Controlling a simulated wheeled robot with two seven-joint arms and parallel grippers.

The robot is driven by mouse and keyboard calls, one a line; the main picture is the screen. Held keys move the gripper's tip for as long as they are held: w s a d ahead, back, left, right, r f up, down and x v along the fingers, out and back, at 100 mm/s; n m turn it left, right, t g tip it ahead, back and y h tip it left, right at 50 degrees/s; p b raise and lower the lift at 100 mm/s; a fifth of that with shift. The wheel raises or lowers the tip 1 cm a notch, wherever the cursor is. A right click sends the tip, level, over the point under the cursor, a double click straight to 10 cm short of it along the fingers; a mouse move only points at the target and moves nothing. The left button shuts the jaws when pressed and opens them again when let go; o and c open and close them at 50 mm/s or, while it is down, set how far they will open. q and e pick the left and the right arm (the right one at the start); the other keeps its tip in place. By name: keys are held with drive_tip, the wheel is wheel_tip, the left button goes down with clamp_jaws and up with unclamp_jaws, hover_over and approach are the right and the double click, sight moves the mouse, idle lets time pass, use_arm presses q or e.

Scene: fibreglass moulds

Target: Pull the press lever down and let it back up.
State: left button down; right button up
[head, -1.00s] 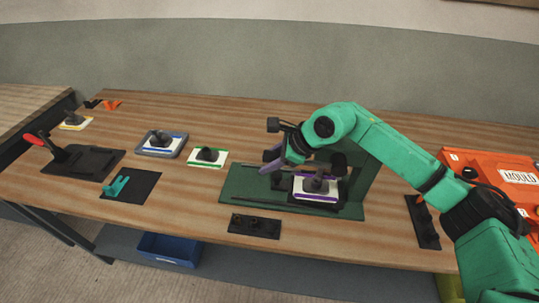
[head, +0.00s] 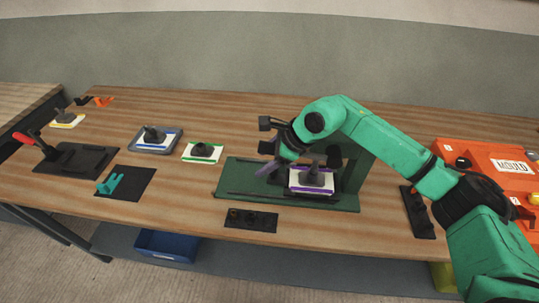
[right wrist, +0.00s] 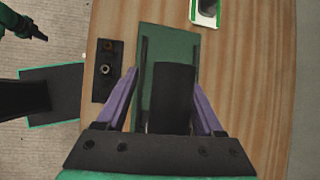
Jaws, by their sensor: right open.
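The press is a green base (head: 230,179) with a green upright behind my right arm. A white mould plate with purple edges (head: 313,189) and a dark knob sits on the base. My right gripper (head: 272,169) hangs over the left part of the base, purple fingers pointing down. In the right wrist view its fingers (right wrist: 163,108) stand apart on either side of a thick dark bar (right wrist: 172,95). This may be the lever's grip; I cannot tell whether they touch it. My arm hides much of the press. A green and dark part (right wrist: 22,27) at that view's corner may be my left gripper.
A black socket strip (head: 251,220) lies in front of the press. Green-edged (head: 203,152) and blue-edged (head: 155,140) moulds stand to its left, then a black plate with a red-handled lever (head: 70,160). An orange mould box (head: 480,155) is at the right.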

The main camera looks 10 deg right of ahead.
drive_tip(key=b+v, duration=0.4)
drive_tip(key=v, duration=1)
drive_tip(key=shift+w+d, duration=0.15)
drive_tip(key=shift+w, duration=0.05)
drive_tip(key=shift+d, duration=0.1)
drive_tip(key=s+d+b, duration=0.3)
drive_tip(key=d+b, duration=0.1)
drive_tip(key=d, duration=0.3)
drive_tip(key=s+d+b, duration=0.4)
drive_tip(key=d, duration=0.4)
drive_tip(key=shift+r, duration=0.15)
drive_tip(key=shift+s+d, duration=0.1)
idle(0.3)
